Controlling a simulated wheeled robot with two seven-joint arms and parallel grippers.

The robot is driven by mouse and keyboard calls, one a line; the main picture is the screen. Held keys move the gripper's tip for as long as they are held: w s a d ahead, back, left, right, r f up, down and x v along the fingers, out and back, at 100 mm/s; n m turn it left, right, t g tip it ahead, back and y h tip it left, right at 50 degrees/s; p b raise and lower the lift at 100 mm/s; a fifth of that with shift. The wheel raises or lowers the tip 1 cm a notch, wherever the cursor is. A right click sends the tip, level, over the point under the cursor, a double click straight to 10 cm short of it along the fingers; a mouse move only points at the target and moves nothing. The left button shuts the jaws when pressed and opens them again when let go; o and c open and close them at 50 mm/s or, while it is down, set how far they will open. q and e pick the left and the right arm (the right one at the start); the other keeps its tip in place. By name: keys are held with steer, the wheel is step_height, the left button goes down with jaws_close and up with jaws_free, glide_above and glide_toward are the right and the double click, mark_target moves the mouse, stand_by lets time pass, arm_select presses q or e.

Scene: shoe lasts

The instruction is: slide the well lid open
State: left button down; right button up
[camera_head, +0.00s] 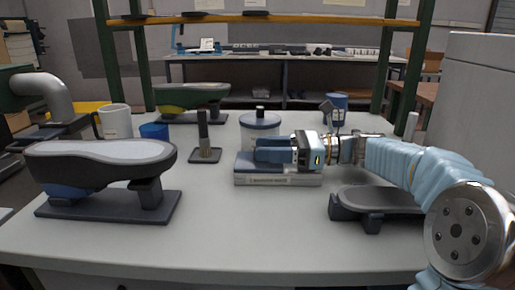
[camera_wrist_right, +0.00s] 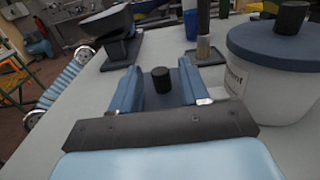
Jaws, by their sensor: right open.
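The low grey well box (camera_head: 300,181) with a pale label on its front stands mid-table. Its slate-blue lid (camera_wrist_right: 181,88) carries a short dark knob (camera_wrist_right: 161,80), clear in the right wrist view. My right gripper (camera_head: 265,150) is over the box, coming in from the right. Its two blue fingers are open, one on each side of the knob, with gaps between in the wrist view (camera_wrist_right: 160,88). In the head view the fingers hide the knob and much of the lid. How far the lid is open cannot be told. My left gripper is not in view.
A white pot with a blue lid (camera_head: 260,117) stands close behind the box. A post on a square base (camera_head: 204,150) is to its left. A shoe last on a stand (camera_head: 100,165) fills the left; another stand (camera_head: 375,200) lies under my right arm. The front table is clear.

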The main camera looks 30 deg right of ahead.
steer(key=shift+x, duration=1.15)
jaws_close()
